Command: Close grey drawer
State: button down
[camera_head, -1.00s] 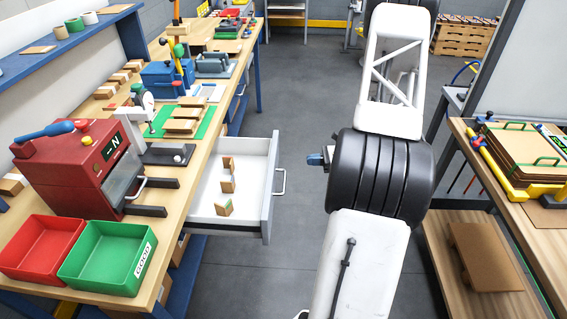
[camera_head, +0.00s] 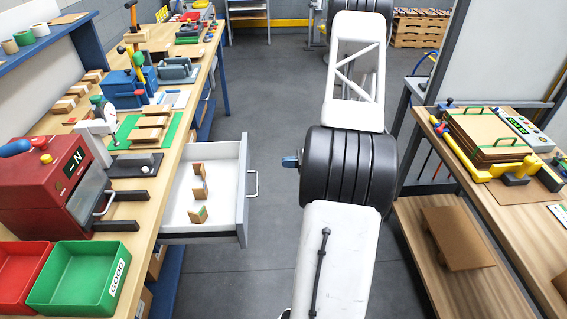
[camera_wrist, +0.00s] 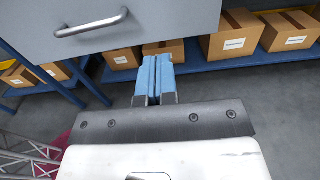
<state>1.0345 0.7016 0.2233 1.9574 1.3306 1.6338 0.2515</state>
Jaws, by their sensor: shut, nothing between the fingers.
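The grey drawer (camera_head: 243,190) is pulled out from the left workbench toward the aisle. In the wrist view, the blue fingers (camera_wrist: 154,75) are side by side and shut, with nothing held. The grey drawer front (camera_wrist: 150,28) fills the top of that view, and its handle (camera_wrist: 92,23) is up and left of the fingertips.
A red press (camera_head: 55,190), a green bin (camera_head: 70,280) and a red bin (camera_head: 18,275) stand on the left bench. Cardboard boxes (camera_wrist: 235,37) sit on a blue shelf beneath the drawer. A wooden bench (camera_head: 490,195) stands on the right. Aisle floor is clear around the gripper.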

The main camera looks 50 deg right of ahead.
send_near(224, 172)
jog(key=r, duration=0.1)
jog(key=s+d+r, duration=0.1)
jog(key=s+r, duration=0.1)
jog(key=r, duration=0.1)
jog(key=shift+d, duration=0.3)
jog(key=x, duration=2.6)
jog(key=shift+w+a, duration=0.1)
jog(key=shift+a, duration=0.05)
jog(key=shift+w+a, duration=0.25)
jog(key=shift+w, duration=0.05)
jog(key=shift+w+r, duration=0.1)
jog(key=shift+w, duration=0.05)
jog(key=v, duration=1.5)
jog(key=shift+a, duration=0.1)
